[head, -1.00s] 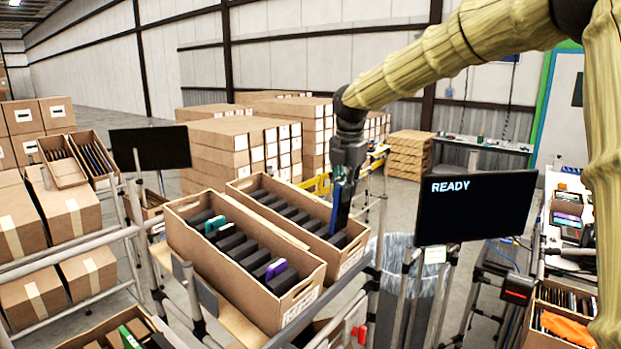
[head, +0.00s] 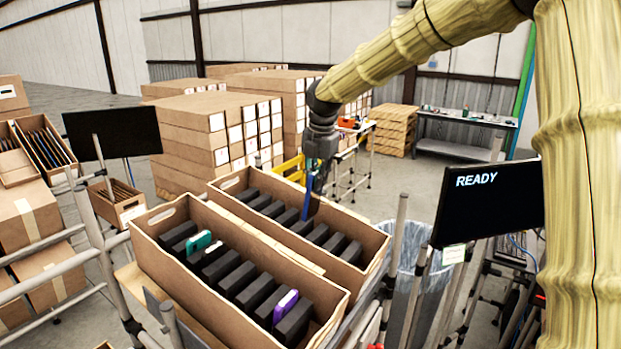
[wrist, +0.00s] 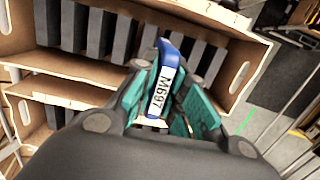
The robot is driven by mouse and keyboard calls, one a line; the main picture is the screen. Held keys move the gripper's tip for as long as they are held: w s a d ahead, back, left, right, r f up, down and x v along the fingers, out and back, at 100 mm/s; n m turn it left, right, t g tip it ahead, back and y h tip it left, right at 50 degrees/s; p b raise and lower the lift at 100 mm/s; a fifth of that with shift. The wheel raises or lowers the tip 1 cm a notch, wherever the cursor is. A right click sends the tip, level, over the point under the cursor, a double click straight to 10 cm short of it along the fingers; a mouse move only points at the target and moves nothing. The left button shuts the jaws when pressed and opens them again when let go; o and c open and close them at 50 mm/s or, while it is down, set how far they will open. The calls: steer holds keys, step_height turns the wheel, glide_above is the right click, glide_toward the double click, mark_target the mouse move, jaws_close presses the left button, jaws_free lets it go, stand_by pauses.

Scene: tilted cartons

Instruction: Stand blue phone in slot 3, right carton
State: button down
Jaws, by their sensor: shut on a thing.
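My gripper (head: 312,182) is shut on the blue phone (head: 307,198), over the middle of the right carton (head: 366,232). In the wrist view, the phone (wrist: 164,78) sits between teal finger pads and bears a white label reading M697. Its far end is close to the dark dividers (wrist: 97,32) of the right carton. I cannot tell whether its lower edge is above the dividers or between them. No other phone shows in the right carton. Part of its row of slots is hidden behind the gripper and the phone.
The left carton (head: 225,308) stands nearer, holding a teal phone (head: 197,242) and a purple phone (head: 285,306) among dark dividers. A READY screen (head: 489,203) stands to the right and a dark screen (head: 112,131) to the left. Stacked boxes (head: 192,137) are behind.

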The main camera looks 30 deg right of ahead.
mark_target(310, 218)
steer(key=shift+s+d+f, duration=0.15)
steer(key=shift+f, duration=0.3)
steer(key=shift+w+f, duration=0.2)
steer(key=shift+f, duration=0.3)
steer(key=shift+s+a+b+x, duration=0.15)
steer(key=shift+a+b+x, duration=0.2)
steer(key=shift+x, duration=1.7)
steer(key=shift+s+a+b+x, duration=0.2)
steer(key=shift+b+x, duration=0.3)
steer(key=shift+x, duration=1.55)
steer(key=shift+s+a+b+x, duration=0.1)
steer(key=shift+a+b+x, duration=0.25)
steer(key=shift+x, duration=1.75)
steer(key=shift+s+f, duration=0.1)
steer(key=shift+f, duration=0.2)
steer(key=shift+s+f, duration=0.15)
steer(key=shift+f, duration=0.1)
steer(key=c, duration=1.6)
jaws_free()
steer(key=shift+o, duration=1.1)
steer(key=shift+w+f, duration=0.15)
steer(key=shift+w, duration=0.05)
